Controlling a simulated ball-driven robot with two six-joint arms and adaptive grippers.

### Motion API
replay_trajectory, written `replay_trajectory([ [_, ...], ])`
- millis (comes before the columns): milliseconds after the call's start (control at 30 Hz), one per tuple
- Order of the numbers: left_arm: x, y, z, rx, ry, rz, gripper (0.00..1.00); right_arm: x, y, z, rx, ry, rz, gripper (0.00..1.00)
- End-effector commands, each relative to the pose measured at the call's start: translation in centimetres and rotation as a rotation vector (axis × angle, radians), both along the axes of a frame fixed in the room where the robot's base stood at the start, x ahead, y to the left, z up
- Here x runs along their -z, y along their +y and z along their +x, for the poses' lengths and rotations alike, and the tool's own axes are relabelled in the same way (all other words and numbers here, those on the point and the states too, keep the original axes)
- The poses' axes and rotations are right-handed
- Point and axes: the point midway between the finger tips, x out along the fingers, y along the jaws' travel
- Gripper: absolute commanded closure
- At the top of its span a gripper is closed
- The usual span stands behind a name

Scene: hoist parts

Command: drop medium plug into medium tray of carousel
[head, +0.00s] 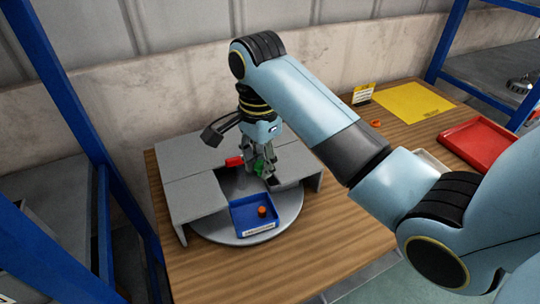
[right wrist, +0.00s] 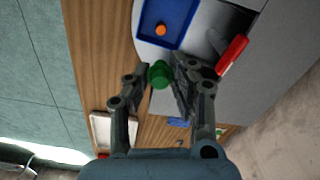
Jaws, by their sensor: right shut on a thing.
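My right gripper (head: 264,170) reaches down over the carousel. It is shut on a green plug (right wrist: 160,74), which also shows between the fingers in the head view (head: 260,168). The carousel (head: 228,236) is a round grey plate, partly under a grey cover. A blue tray (head: 240,213) on its front side holds a small orange plug (head: 262,211); both also show in the right wrist view, the tray (right wrist: 183,37) and the orange plug (right wrist: 160,30). The tray under the gripper is mostly hidden, and I cannot tell its size. My left gripper is not in view.
The grey cover (head: 190,163) stands around the carousel's back and left. A red handle-like part (head: 234,161) is close left of the gripper. On the wooden table are a yellow sheet (head: 412,106), a red tray (head: 478,141) and an orange ring (head: 376,124). Blue posts flank the table.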

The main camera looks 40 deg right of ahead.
Motion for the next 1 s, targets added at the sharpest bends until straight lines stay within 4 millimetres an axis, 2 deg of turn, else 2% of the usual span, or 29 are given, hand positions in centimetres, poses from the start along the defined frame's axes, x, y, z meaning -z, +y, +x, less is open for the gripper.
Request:
replay_trajectory([
  [67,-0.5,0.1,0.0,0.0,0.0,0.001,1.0,-0.7,0.4,0.3,-0.001,0.0,0.0,0.9],
  [167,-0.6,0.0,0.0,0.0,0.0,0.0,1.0,-0.6,0.5,0.6,-0.001,0.002,-0.002,0.9],
  [400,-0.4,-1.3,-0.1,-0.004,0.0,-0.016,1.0,2.3,0.5,0.5,-0.002,0.004,0.0,0.9],
  [600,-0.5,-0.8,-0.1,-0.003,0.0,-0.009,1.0,4.3,0.5,0.6,-0.002,0.002,0.0,0.9],
  [1000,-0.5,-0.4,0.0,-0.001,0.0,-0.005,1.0,5.0,0.5,0.6,-0.002,0.0,0.0,0.9],
])
